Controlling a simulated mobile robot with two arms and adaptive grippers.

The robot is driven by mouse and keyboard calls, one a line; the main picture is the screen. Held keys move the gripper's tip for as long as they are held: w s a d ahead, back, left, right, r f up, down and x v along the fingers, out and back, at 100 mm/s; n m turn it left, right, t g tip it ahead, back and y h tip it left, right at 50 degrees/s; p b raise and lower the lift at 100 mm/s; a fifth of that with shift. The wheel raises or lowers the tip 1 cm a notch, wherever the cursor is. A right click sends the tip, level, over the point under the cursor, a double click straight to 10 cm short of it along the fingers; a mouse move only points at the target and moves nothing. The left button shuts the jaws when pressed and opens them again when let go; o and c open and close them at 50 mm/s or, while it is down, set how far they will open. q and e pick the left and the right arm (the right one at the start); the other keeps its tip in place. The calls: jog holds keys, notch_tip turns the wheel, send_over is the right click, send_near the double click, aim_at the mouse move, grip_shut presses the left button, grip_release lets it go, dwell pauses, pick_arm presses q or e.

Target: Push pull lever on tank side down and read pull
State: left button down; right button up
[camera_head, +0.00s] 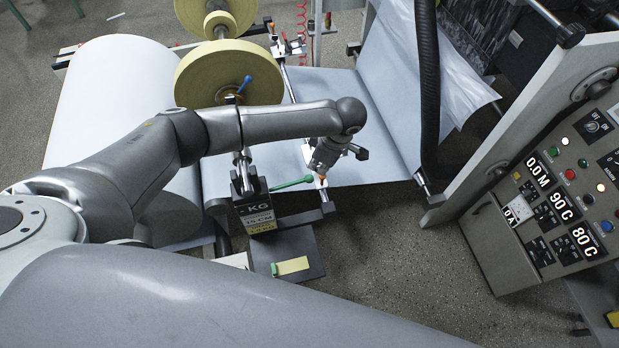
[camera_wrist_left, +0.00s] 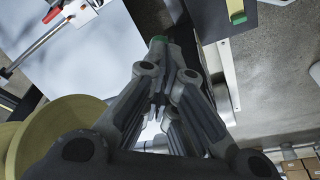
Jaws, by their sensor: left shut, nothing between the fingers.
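A lever with a green handle (camera_head: 292,184) stands out to the right of a dark box marked KG (camera_head: 256,192) beside the paper rolls. Most of the lever is hidden there. The KG box carries a label, and no pull value is readable. My right gripper is in neither view.
A large white roll (camera_head: 120,95) and a yellowish roll (camera_head: 215,72) stand at left. A control panel (camera_head: 545,195) at right shows 0.0 M, 90 C and 80 C. A green-and-yellow piece (camera_head: 292,265) lies below the lever. Grey floor (camera_head: 390,265) is clear between.

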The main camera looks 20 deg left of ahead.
pick_arm(q)
jog(key=shift+b+x, duration=1.5)
jog(key=shift+x, duration=1.55)
jog(key=b+x, duration=0.2)
jog(key=d+b+x, duration=0.1)
jog(key=b+x, duration=0.1)
jog(key=shift+f+b, duration=0.35)
jog(key=shift+r, duration=0.25)
jog(key=shift+s+d+r, duration=0.1)
jog(key=shift+d+r, duration=0.1)
jog(key=shift+d, duration=0.55)
jog(key=shift+s+d+r, duration=0.1)
jog(key=shift+d+r, duration=0.15)
jog(key=shift+d, duration=0.5)
send_near(312, 178)
jog(key=d, duration=0.2)
jog(key=d+r, duration=0.1)
jog(key=d, duration=0.1)
jog(key=shift+s+d, duration=0.1)
jog(key=shift+s, duration=0.05)
